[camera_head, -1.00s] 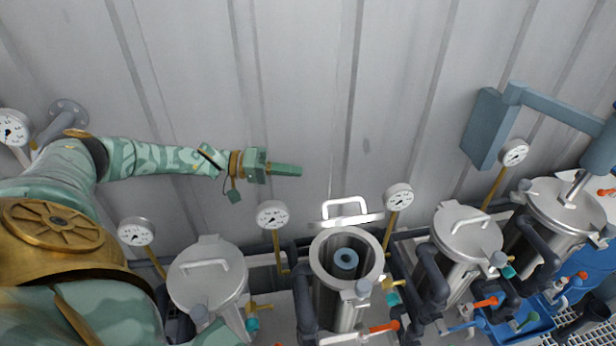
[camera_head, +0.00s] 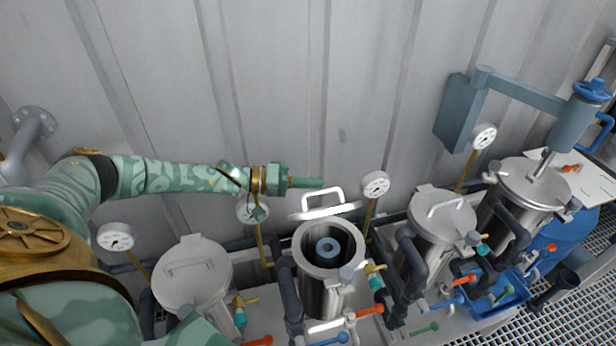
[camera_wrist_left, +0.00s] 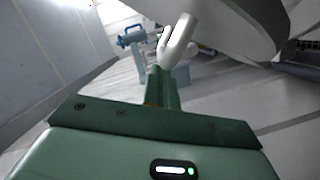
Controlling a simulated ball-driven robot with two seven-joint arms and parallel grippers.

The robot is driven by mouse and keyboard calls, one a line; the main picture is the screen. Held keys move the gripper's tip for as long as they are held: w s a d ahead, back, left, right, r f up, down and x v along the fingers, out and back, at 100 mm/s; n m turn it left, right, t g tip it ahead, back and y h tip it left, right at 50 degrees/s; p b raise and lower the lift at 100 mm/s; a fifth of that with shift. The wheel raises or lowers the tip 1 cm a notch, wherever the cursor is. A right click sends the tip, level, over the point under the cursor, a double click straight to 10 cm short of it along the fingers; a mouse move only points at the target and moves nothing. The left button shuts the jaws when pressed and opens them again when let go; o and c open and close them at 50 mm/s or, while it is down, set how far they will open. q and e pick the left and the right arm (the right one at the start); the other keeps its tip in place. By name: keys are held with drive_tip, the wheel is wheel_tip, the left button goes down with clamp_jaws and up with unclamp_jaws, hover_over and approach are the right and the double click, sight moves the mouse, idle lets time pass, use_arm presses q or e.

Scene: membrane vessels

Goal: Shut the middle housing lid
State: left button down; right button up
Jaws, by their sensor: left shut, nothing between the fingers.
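The middle housing (camera_head: 328,262) is an open steel cylinder, with a grey-blue ring-shaped part showing inside. Its lid (camera_head: 325,212) stands tipped up at the back of the rim, seen nearly edge-on, with its white handle (camera_head: 322,197) toward the wall. My left gripper (camera_head: 318,183) is shut and empty, its fingertips behind the raised lid and close to the handle. In the left wrist view the shut fingers (camera_wrist_left: 162,88) lie beside the handle (camera_wrist_left: 180,38), below the lid's big disc (camera_wrist_left: 235,22); whether they touch cannot be told. My right gripper is not in view.
A closed housing (camera_head: 192,275) stands to the left and another (camera_head: 440,222) to the right. Pressure gauges (camera_head: 375,185) on thin posts stand close by. A blue-grey wall arm (camera_head: 520,92) reaches over the far right housing (camera_head: 532,185). The corrugated wall is close behind.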

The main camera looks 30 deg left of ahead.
sight(315, 195)
use_arm(q)
drive_tip(key=shift+s+d+r+m+p, duration=0.1)
drive_tip(key=shift+s+d+m+p, duration=0.05)
drive_tip(key=shift+m+p, duration=0.2)
drive_tip(key=shift+s+d+m+y+p, duration=0.4)
drive_tip(key=shift+s+d+m+p, duration=0.1)
drive_tip(key=shift+m+p, duration=0.55)
drive_tip(key=m+p, duration=0.1)
drive_tip(key=s+d+m+p, duration=0.1)
drive_tip(key=p, duration=0.1)
drive_tip(key=shift+s+d+m+y, duration=0.1)
drive_tip(key=shift+d+m+y, duration=0.2)
drive_tip(key=shift+y, duration=0.1)
drive_tip(key=shift+s+d+f+m+t+y+p, duration=0.4)
drive_tip(key=shift+s+d+f+m+p, duration=0.5)
drive_tip(key=shift+s+d+f+p, duration=0.25)
drive_tip(key=shift+s+d+f, duration=0.25)
drive_tip(key=shift+d+f, duration=0.2)
drive_tip(key=shift+f, duration=0.15)
drive_tip(key=shift+s+d+f, duration=0.25)
drive_tip(key=shift+d+f, duration=0.15)
drive_tip(key=shift+f, duration=0.15)
